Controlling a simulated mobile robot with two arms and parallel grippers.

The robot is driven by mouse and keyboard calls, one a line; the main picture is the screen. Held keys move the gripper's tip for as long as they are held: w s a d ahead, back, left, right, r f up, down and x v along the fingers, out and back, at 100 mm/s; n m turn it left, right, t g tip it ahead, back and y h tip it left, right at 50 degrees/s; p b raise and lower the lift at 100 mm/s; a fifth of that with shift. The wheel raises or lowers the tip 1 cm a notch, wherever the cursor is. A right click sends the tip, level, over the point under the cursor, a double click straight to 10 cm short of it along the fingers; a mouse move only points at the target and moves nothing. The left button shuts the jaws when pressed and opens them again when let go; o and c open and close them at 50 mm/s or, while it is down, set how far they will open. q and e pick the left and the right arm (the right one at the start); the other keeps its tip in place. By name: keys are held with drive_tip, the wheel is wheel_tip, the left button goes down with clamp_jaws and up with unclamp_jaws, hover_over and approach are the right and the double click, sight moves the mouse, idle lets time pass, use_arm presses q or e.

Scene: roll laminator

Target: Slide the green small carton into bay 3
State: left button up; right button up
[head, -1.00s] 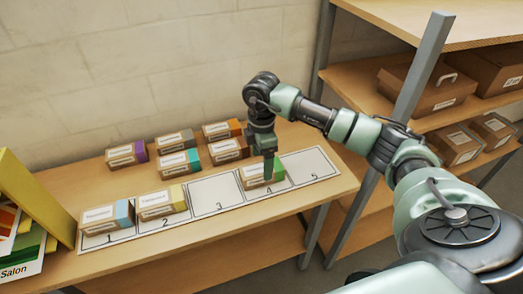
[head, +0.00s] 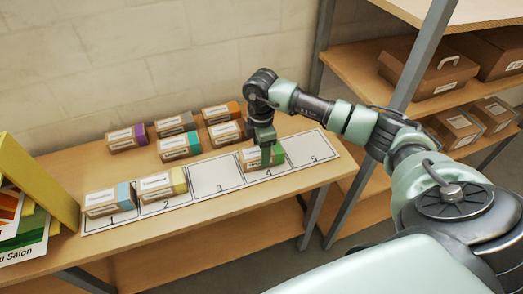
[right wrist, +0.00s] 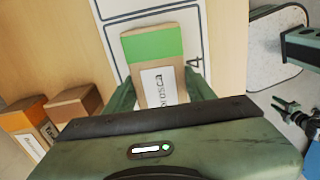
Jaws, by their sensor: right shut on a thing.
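The green small carton (head: 251,158), brown with a white label and a green end, sits on bay 4 (head: 284,171) of the numbered strip. My right gripper (head: 267,157) is over it with its fingers down, shut on it. In the right wrist view the carton (right wrist: 152,62) lies between the two fingers (right wrist: 160,92), its green end pointing away and the number 4 beside it. Bay 3 (head: 217,178) is bare, directly left of the carton. My left gripper is not in view.
A blue-ended carton (head: 108,200) stands in bay 1 and a yellow-ended one (head: 162,184) in bay 2. Bay 5 (head: 312,148) is bare. Several other cartons, such as the teal one (head: 180,146), stand behind the strip. A yellow board (head: 38,180) stands at the left.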

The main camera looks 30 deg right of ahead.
sight(242, 156)
drive_tip(key=shift+w+a, duration=0.2)
drive_tip(key=shift+a, duration=0.75)
drive_tip(key=shift+w+a, duration=0.25)
drive_tip(key=shift+a, duration=0.75)
drive_tip(key=shift+w+a, duration=0.2)
drive_tip(key=shift+a, duration=0.75)
drive_tip(key=shift+w+a, duration=0.3)
drive_tip(key=shift+a, duration=1.1)
drive_tip(key=shift+w+a, duration=0.35)
drive_tip(key=shift+a, duration=1.05)
drive_tip(key=shift+w+a, duration=0.3)
drive_tip(key=shift+a, duration=1.1)
drive_tip(key=o, duration=1.6)
drive_tip(key=shift+a, duration=0.1)
drive_tip(key=o, duration=0.4)
wheel_tip(242, 156, up, 6)
drive_tip(key=p, duration=0.5)
